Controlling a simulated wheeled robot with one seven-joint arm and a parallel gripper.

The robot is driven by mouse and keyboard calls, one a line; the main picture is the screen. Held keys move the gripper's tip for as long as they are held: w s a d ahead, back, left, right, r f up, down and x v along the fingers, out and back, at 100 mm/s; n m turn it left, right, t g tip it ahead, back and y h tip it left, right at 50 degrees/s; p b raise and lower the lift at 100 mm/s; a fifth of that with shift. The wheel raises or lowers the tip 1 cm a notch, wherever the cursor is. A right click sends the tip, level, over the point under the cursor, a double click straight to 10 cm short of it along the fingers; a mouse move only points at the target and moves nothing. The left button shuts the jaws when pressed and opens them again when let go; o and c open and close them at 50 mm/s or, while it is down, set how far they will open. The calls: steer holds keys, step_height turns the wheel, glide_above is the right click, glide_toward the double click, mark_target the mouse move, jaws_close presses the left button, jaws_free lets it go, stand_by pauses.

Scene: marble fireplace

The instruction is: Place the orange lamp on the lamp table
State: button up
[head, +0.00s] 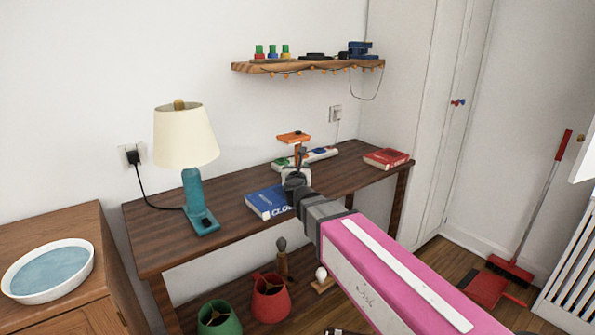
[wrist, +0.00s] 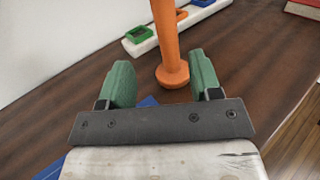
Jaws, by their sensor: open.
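An orange lamp (wrist: 167,45) shows in the wrist view as an upright orange stem with a round foot on the dark wooden table (wrist: 75,110). In the head view its flat orange top (head: 293,138) shows above my gripper (head: 298,158), which hides most of the rest. My gripper is open. In the wrist view its green fingers (wrist: 160,62) stand on either side of the stem in the picture, with gaps on both sides. I see no contact. The dark table also shows in the head view (head: 245,182).
A teal lamp (head: 196,190) with a cream shade stands at the table's left. A blue book (head: 266,203) lies near the front, a red book (head: 386,158) at the right, and a white tray (head: 322,154) behind. A shelf (head: 305,66) hangs above.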

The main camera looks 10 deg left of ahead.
mark_target(296, 159)
steer(key=x, duration=0.5)
steer(key=shift+w, duration=0.15)
steer(key=x, duration=0.3)
steer(key=d+x, duration=0.1)
steer(key=x, duration=0.1)
steer(key=shift+w+a+r, duration=0.1)
steer(key=shift+w+r, duration=0.1)
steer(key=shift+w, duration=0.15)
jaws_close()
